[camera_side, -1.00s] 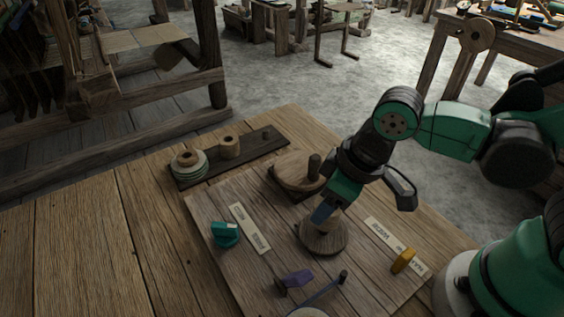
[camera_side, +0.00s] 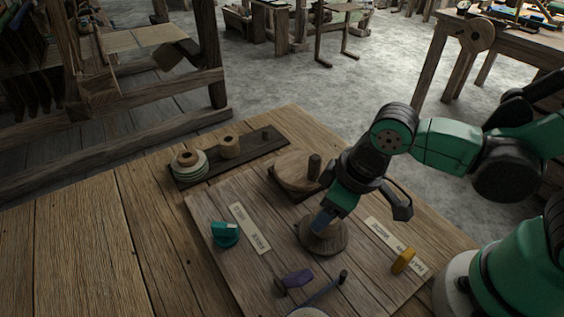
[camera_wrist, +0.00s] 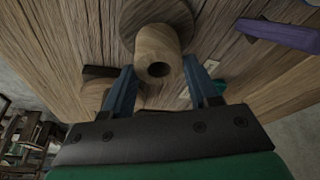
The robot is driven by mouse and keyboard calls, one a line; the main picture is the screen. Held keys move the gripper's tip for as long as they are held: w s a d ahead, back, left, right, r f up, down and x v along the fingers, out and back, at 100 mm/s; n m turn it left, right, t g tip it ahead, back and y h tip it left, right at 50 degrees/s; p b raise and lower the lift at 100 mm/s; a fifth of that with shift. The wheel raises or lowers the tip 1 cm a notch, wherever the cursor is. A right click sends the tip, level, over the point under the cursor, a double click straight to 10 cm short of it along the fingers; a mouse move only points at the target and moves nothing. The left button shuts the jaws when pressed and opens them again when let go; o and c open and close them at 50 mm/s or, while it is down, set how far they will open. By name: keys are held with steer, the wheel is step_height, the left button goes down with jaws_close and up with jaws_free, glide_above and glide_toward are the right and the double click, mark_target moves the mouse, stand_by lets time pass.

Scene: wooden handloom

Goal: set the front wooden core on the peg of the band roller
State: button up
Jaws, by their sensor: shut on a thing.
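My gripper (camera_side: 325,217) is low over the round wooden disc of the band roller (camera_side: 334,243). In the wrist view my two blue fingers (camera_wrist: 158,82) stand on either side of a pale wooden core (camera_wrist: 157,42), shut on it. The core's open dark end faces the wrist camera, and its far end is at the round disc (camera_wrist: 140,12). The fingers hide part of the core in the side view. I cannot see the roller's peg, nor tell whether the core rests fully on the disc.
A dark rack (camera_side: 249,153) at the back holds a core (camera_side: 229,148), a thread-wound spool (camera_side: 188,164) and a bare peg. A round wooden block with an upright handle (camera_side: 296,171) stands behind my gripper. Teal (camera_side: 225,234), purple (camera_side: 294,281) and yellow (camera_side: 403,261) pieces lie around.

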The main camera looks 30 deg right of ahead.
steer(key=shift+f, duration=0.3)
steer(key=shift+f, duration=0.2)
stand_by(0.3)
steer(key=o, duration=1.2)
steer(key=shift+r, duration=3.5)
